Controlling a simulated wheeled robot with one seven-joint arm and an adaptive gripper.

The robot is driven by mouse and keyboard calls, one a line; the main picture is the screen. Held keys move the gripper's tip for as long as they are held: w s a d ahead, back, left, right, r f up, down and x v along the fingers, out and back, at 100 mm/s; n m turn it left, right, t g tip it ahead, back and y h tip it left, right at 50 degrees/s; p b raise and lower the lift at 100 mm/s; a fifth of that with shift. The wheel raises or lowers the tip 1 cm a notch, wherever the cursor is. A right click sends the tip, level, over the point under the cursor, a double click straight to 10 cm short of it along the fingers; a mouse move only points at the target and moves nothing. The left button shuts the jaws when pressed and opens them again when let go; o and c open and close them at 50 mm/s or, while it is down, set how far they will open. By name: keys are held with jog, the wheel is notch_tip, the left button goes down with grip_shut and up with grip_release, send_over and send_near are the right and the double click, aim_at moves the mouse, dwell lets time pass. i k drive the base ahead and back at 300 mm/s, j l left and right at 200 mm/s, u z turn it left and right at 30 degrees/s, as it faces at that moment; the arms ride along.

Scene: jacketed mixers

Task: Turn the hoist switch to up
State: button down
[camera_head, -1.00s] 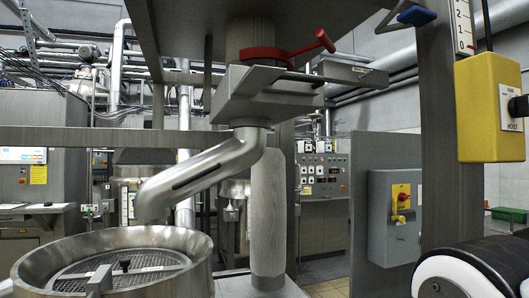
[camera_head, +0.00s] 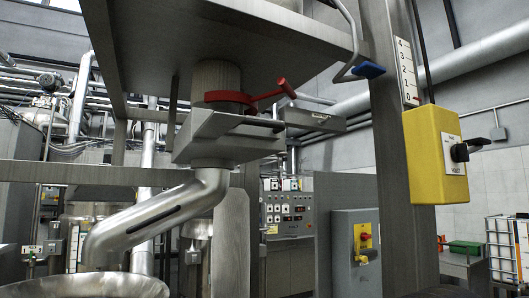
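The hoist switch is a yellow box (camera_head: 425,158) on the grey upright post at the right of the head view. Its right side carries a white label plate, partly legible as "HOIST", with a black rotary knob (camera_head: 461,151). The knob's handle sticks out to the right. The plate is seen at a steep angle, so I cannot tell which setting the knob points to. My gripper is not in view.
A scale (camera_head: 407,72) with numbers is on the post (camera_head: 397,120) above the box. A grey control box (camera_head: 355,250) with a red and yellow switch stands lower left of it. A steel bowl (camera_head: 85,287) and bent pipe (camera_head: 160,212) are at left. Open space shows right of the yellow box.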

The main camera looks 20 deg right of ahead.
aim_at(458, 152)
jog(key=z, duration=1.2)
